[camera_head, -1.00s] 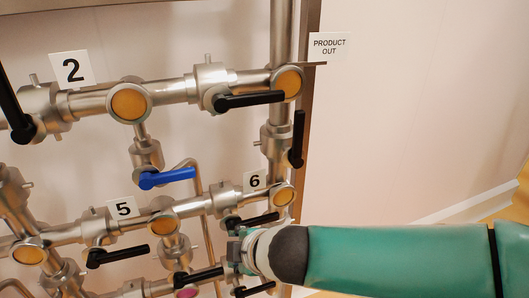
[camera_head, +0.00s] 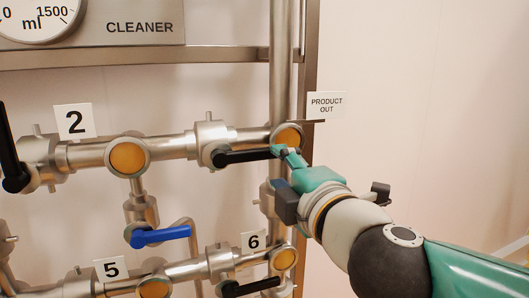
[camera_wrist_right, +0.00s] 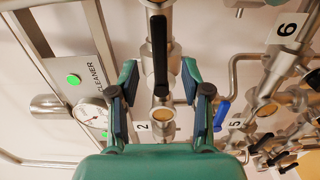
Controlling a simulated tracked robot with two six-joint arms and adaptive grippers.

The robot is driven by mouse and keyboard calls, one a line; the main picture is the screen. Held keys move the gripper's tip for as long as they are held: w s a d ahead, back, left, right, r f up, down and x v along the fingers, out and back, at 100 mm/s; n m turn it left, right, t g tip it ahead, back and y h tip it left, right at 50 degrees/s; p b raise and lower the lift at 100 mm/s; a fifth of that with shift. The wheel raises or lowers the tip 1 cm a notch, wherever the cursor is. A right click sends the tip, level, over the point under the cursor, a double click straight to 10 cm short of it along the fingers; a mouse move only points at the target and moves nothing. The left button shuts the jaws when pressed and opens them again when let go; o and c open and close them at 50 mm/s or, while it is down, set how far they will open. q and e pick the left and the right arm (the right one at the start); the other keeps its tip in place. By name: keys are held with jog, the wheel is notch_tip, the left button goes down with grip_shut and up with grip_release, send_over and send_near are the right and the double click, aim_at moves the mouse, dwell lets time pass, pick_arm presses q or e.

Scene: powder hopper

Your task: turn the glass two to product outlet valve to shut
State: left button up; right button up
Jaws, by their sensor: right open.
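The valve's black handle (camera_head: 252,156) lies along the horizontal steel pipe, right of the round amber glass two (camera_head: 127,156) and pointing right toward the product outlet. My right gripper (camera_head: 287,153) is at the handle's free right end, overlapping it in the head view. In the right wrist view, the black handle (camera_wrist_right: 161,60) runs lengthwise between the spread fingers of the open right gripper (camera_wrist_right: 160,72), with a gap on both sides. Whether the fingers are level with the handle in depth is unclear. My left gripper is not in view.
A blue handle (camera_head: 160,236) hangs below glass two. Another black handle (camera_head: 9,150) stands upright at far left. A "PRODUCT OUT" sign (camera_head: 327,104) is above the gripper. A lower pipe with labels 5 and 6 (camera_head: 254,241) runs below. The wall at right is clear.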

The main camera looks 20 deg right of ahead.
aim_at(266, 156)
jog(key=w+p, duration=0.1)
jog(key=w, duration=0.7)
jog(key=shift+w+a, duration=0.15)
jog(key=shift+w, duration=0.1)
grip_shut()
